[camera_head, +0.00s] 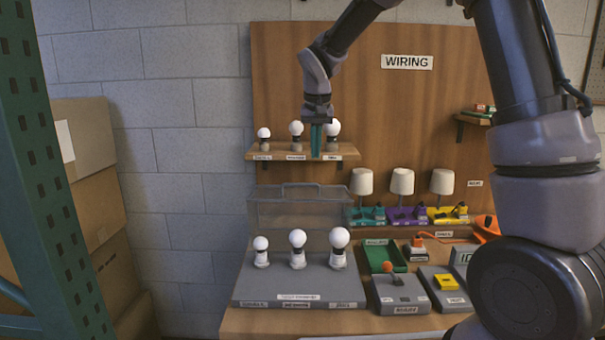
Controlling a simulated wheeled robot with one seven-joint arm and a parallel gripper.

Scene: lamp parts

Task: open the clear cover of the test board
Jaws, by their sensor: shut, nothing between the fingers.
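The grey test board (290,285) sits at the front left of the table, with three white bulbs of rising size standing on it. Its clear cover (272,210) stands tilted up behind the bulbs at the board's back edge, its handle at the top. The bulbs show uncovered in front of it. My gripper (318,153) points down, shut and empty, above the cover and apart from it. It overlaps the small wall shelf in the view; its depth relative to the shelf is hard to tell.
The wall shelf (262,153) holds three more bulbs. Three lamps (402,182) on coloured bases stand behind. A green tray (384,255), a grey switch box (400,295) and a box with a yellow block (446,283) lie right of the board. A green post (50,180) stands left.

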